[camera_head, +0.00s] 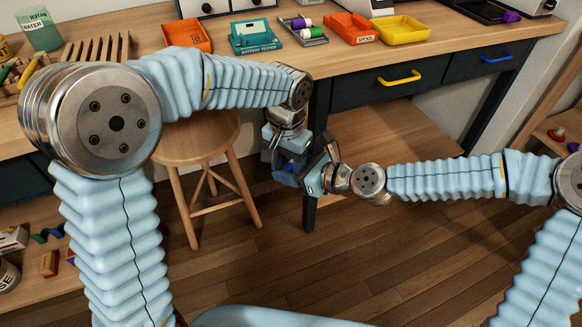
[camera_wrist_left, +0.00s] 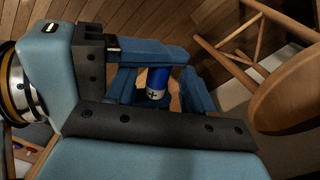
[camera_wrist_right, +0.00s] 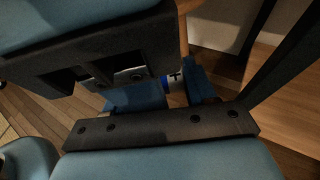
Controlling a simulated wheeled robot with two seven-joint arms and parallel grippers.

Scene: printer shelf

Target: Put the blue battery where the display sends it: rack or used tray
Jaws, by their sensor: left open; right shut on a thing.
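The blue battery (camera_wrist_left: 157,82) has a pale end with a plus mark. It shows between the fingers of my left gripper (camera_wrist_left: 152,85) in the left wrist view; those fingers are open around it. In the right wrist view the battery (camera_wrist_right: 172,80) is partly hidden at the fingers of my right gripper (camera_wrist_right: 170,92), which is shut on it. In the head view the left gripper (camera_head: 283,152) and right gripper (camera_head: 312,178) meet in front of the table; the battery cannot be made out there. The teal battery tester (camera_head: 255,38) stands on the table; its display is unreadable.
A grey tray (camera_head: 318,41) with purple and green batteries lies right of the tester. Orange (camera_head: 353,28) and yellow (camera_head: 402,30) bins stand farther right, another orange tray (camera_head: 187,36) left. A slatted wooden rack (camera_head: 97,48) stands at left. A stool (camera_head: 200,135) is near the grippers.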

